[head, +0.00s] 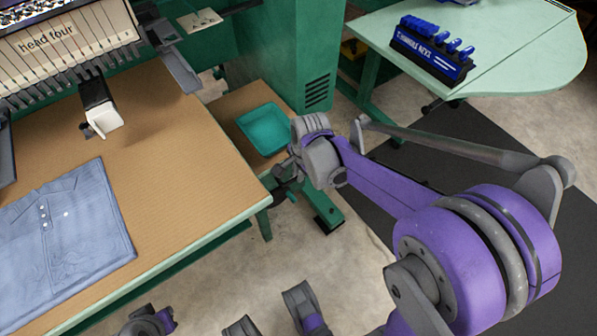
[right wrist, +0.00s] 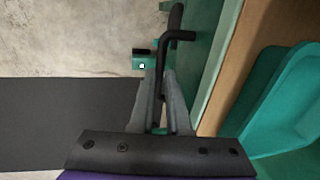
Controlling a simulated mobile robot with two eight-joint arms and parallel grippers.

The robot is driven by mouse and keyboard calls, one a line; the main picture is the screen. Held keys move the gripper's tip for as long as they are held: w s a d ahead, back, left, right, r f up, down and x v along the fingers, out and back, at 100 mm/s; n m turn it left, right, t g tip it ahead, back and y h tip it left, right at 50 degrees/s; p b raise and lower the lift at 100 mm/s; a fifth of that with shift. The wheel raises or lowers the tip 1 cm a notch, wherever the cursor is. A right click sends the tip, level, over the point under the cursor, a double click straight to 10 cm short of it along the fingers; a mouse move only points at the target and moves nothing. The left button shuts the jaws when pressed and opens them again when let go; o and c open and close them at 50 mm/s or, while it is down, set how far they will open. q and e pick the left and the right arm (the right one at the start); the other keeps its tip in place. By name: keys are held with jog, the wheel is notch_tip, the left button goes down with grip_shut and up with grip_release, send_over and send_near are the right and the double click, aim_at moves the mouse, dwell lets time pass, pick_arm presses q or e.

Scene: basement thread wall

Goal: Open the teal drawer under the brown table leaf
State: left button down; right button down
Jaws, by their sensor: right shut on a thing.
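The brown table leaf (head: 228,105) juts out beside the main table, with an open teal tray (head: 263,131) on top. In the right wrist view the tray (right wrist: 285,115) is at the right. My right gripper (head: 282,178) is below the leaf's near right edge, largely hidden by its own wrist. In the right wrist view my right gripper's (right wrist: 161,98) grey fingers are closed on a black bent bar handle (right wrist: 174,40) in front of a green face (right wrist: 207,55) under the leaf. The drawer's body is hidden, so how far it is open cannot be told.
The main brown table (head: 165,150) carries a folded blue shirt (head: 65,230) under the multi-needle machine head (head: 65,50). A pale green table (head: 500,60) with a blue rack (head: 432,50) stands at back right. Bare floor (head: 310,265) lies in front.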

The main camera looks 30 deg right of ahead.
jog(key=shift+s, duration=0.1)
dwell(0.7)
jog(key=s+d+p, duration=0.1)
jog(key=s+p, duration=0.1)
jog(key=s, duration=1.1)
jog(key=c, duration=0.9)
grip_release()
jog(key=r+p, duration=0.1)
jog(key=r, duration=0.2)
jog(key=s+r+p, duration=0.1)
jog(key=r+p, duration=0.1)
jog(key=r, duration=0.2)
jog(key=s+r+p, duration=0.1)
jog(key=r, duration=0.2)
jog(key=shift+d+r+p, duration=0.15)
jog(key=shift+r+p, duration=0.2)
jog(key=shift+p, duration=0.05)
